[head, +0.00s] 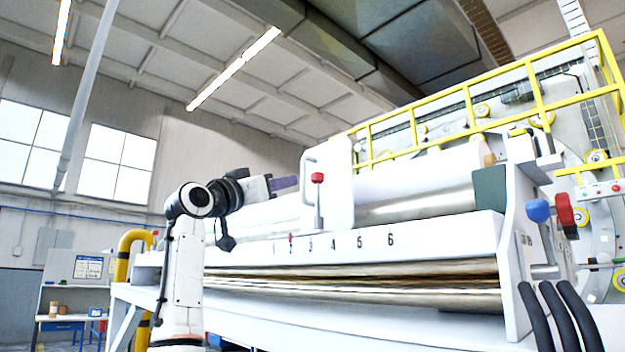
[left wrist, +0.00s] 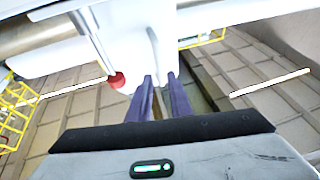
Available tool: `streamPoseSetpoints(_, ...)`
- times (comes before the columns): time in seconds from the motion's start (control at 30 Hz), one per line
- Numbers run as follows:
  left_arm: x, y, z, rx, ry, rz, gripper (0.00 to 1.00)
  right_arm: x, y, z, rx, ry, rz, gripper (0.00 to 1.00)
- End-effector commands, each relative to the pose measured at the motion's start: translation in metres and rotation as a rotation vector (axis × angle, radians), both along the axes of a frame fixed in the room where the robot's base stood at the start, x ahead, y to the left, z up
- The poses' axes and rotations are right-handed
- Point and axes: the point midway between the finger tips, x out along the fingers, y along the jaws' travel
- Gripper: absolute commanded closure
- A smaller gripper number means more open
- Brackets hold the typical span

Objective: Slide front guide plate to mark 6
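The front guide plate (head: 340,185) is an upright white panel on the machine's front, with a thin bent handle (head: 304,178) on its left side and a red knob (head: 317,178) on a post in front. A numbered scale (head: 350,242) with marks 1 to 6 runs below; a small red pointer (head: 290,237) stands at mark 2. My left gripper (head: 296,182) reaches in from the left, its purple fingertips close to the handle. In the left wrist view the fingers (left wrist: 160,78) are apart, pointing at the white plate and handle; the red knob (left wrist: 117,80) is left of them. Contact cannot be told.
A large roll (head: 420,195) lies behind the plate. A dark green block (head: 489,188) and the white end frame (head: 520,240) stand at the right. Blue and red knobs (head: 539,210) stick out there. The scale front from 3 to 6 looks clear.

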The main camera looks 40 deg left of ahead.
Motion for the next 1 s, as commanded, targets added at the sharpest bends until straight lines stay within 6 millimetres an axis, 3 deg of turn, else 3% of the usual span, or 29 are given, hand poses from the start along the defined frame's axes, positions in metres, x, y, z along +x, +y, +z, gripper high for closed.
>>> streamPoseSetpoints(0.3,0.055,0.004,0.028,-0.001,0.004,-0.002,0.81,-0.001,0.0,0.037,0.002,-0.001,0.0,0.67)
streamPoseSetpoints(0.5,0.077,0.007,0.035,0.0,0.001,-0.001,0.81,0.0,0.001,0.052,0.002,-0.004,0.0,0.67)
streamPoseSetpoints(0.9,0.083,0.008,0.034,0.002,0.0,0.001,0.81,0.003,0.0,0.055,0.002,-0.008,0.001,0.67)
streamPoseSetpoints(1.0,0.083,0.008,0.034,0.002,0.0,0.001,0.97,0.003,0.0,0.055,0.001,-0.008,0.0,0.67)
